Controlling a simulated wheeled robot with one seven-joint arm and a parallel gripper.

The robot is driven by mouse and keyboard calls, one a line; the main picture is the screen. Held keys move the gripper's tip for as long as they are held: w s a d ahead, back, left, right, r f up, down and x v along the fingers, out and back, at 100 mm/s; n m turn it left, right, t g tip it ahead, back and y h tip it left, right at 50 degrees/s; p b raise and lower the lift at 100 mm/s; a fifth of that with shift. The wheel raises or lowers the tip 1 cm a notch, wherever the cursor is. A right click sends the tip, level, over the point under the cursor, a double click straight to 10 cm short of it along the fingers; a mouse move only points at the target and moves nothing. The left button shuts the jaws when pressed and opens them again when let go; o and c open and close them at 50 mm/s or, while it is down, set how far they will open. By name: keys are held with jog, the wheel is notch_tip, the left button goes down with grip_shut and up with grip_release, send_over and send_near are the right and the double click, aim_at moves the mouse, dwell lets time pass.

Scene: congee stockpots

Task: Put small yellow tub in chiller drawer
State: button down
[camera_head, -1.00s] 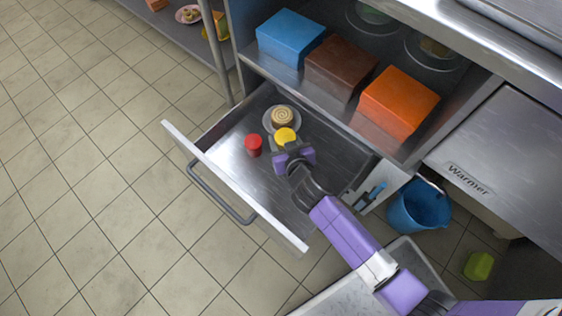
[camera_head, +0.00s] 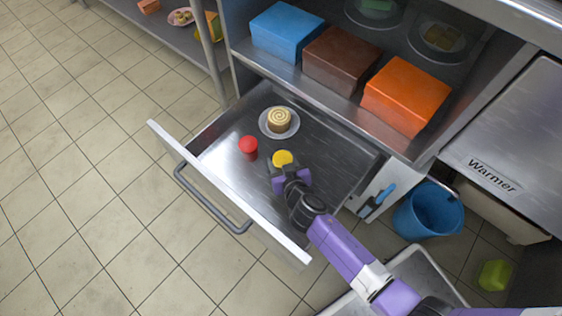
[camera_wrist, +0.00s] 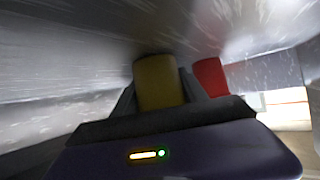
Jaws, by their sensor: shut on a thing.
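The small yellow tub (camera_head: 283,158) is at my gripper (camera_head: 284,168), inside the open chiller drawer (camera_head: 219,157). My gripper is shut on the tub; the wrist view shows the yellow tub (camera_wrist: 158,82) between the two fingers. Whether the tub touches the drawer floor cannot be told. A red tub (camera_head: 249,147) stands in the drawer to the left of the yellow one. It also shows just right of the fingers in the wrist view (camera_wrist: 209,77). The drawer is pulled out, with its handle (camera_head: 211,199) toward the open floor.
A plate (camera_head: 263,126) with a swirled roll (camera_head: 279,120) is at the drawer's back. Blue (camera_head: 286,32), brown (camera_head: 341,58) and orange (camera_head: 405,94) boxes stand on the shelf above. A blue bucket (camera_head: 428,212) is at right. The drawer's right part is clear.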

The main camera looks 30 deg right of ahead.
jog(key=shift+f+b, duration=0.15)
jog(key=shift+b, duration=0.15)
jog(key=c, duration=0.6)
grip_release()
jog(key=shift+s+r+p, duration=0.2)
jog(key=shift+r+p, duration=0.15)
jog(key=shift+p, duration=0.1)
jog(key=p+v, duration=0.1)
jog(key=v, duration=0.6)
jog(key=shift+p, duration=0.4)
jog(key=shift+r, duration=0.1)
